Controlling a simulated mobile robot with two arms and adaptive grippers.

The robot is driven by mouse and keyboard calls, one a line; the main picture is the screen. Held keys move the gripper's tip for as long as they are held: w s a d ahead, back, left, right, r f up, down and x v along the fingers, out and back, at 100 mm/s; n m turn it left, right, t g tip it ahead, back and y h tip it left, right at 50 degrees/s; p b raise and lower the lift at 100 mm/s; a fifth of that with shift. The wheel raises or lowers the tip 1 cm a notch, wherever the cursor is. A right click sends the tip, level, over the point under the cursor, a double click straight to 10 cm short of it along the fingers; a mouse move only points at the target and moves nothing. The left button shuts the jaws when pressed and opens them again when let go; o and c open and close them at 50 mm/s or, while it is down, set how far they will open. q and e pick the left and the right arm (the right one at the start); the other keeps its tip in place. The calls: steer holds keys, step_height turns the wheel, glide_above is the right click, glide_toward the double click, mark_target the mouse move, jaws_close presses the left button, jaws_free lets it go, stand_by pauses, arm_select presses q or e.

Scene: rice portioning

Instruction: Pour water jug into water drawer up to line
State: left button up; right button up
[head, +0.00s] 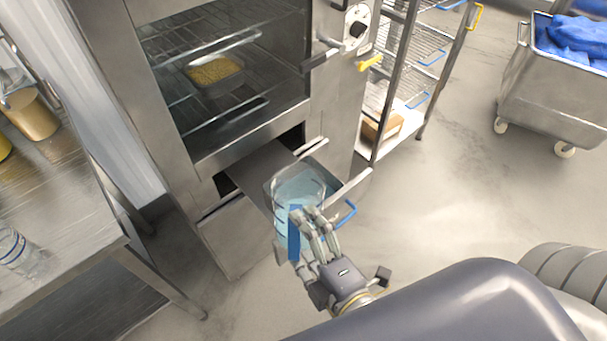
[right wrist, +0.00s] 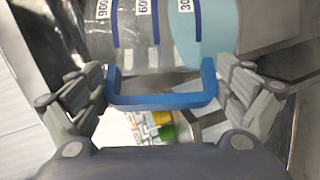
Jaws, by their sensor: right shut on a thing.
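The clear water jug (head: 297,187) holds light blue water and is above the pulled-out water drawer (head: 248,178). My right gripper (head: 309,220) is shut on the jug's blue handle (head: 293,240). In the right wrist view, the handle (right wrist: 163,101) lies between the two sets of fingers (right wrist: 160,98). The jug (right wrist: 140,35) shows the marks 900, 600 and 300, with pale blue water around the 300 mark. I cannot tell the jug's exact tilt or whether water is flowing. The jug hides much of the drawer, and its fill line is not visible. My left gripper is out of view.
The steel oven (head: 245,145) holds a tray of yellow grain (head: 214,70) on a rack. A blue-handled wire rack (head: 412,60) stands at right. A steel table (head: 60,220) is at left. A wheeled bin (head: 555,95) with blue cloth stands far right. Floor between is clear.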

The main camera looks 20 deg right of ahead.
mark_target(305, 204)
steer(key=shift+w+d+r+m+g+p, duration=0.35)
steer(key=shift+w+r+g+p, duration=0.45)
steer(key=shift+p, duration=0.95)
steer(key=shift+w+d+r+m+g+p, duration=0.3)
steer(key=shift+w+r+g+p, duration=0.45)
steer(key=shift+p, duration=1)
steer(key=w+d+r+m+g+p, duration=0.1)
steer(key=p, duration=0.2)
steer(key=shift+w+g+y, duration=0.2)
steer(key=shift+g+y, duration=0.15)
steer(key=shift+y, duration=0.05)
steer(key=shift+a+f, duration=0.1)
steer(key=shift+f, duration=0.15)
steer(key=shift+w, duration=0.1)
steer(key=shift+p, duration=0.3)
steer(key=shift+w+d+f+g, duration=0.2)
steer(key=shift+w+f+g, duration=0.05)
steer(key=shift+g, duration=0.25)
steer(key=shift+m, duration=0.25)
